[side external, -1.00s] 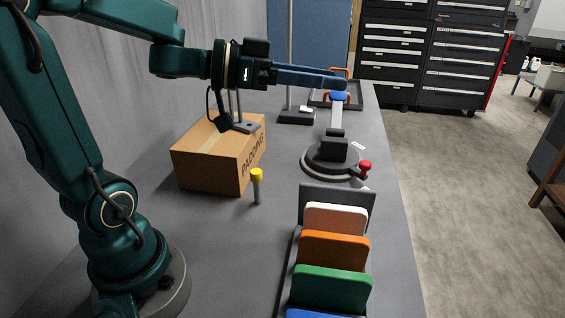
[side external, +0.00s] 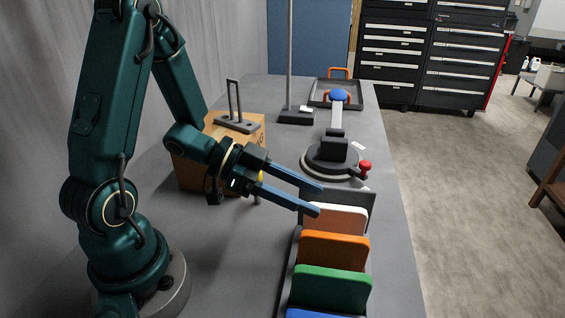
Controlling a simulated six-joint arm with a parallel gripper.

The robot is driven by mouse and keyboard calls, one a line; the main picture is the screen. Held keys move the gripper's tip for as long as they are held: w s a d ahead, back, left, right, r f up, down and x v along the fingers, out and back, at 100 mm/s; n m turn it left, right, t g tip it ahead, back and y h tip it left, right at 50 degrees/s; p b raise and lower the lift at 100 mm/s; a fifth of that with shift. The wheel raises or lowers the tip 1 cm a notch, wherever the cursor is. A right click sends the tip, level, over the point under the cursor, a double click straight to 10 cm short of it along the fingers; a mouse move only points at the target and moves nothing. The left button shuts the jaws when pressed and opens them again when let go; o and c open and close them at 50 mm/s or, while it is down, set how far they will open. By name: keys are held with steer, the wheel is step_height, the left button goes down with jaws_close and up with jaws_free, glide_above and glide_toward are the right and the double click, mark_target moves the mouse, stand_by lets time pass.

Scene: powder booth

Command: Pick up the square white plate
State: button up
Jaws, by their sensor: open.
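The square white plate (side external: 341,220) stands upright in a dark rack (side external: 284,275), with a grey plate (side external: 352,199) behind it and an orange plate (side external: 334,250) in front. My gripper (side external: 317,200) is open, its two blue fingers pointing right toward the white plate's upper left edge. One finger tip overlaps that corner in the picture; I cannot tell whether it touches. Nothing is between the fingers.
A green plate (side external: 332,289) and a blue plate (side external: 325,313) stand nearer in the rack. A cardboard box (side external: 204,174) sits behind my gripper. A round dark stand with a blue-topped arm (side external: 339,95) and red knob (side external: 365,166) is beyond the rack. A tray (side external: 357,100) lies at the far end.

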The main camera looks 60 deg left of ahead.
mark_target(331, 214)
steer(key=shift+f, duration=0.9)
steer(key=shift+x, duration=2.55)
jaws_close()
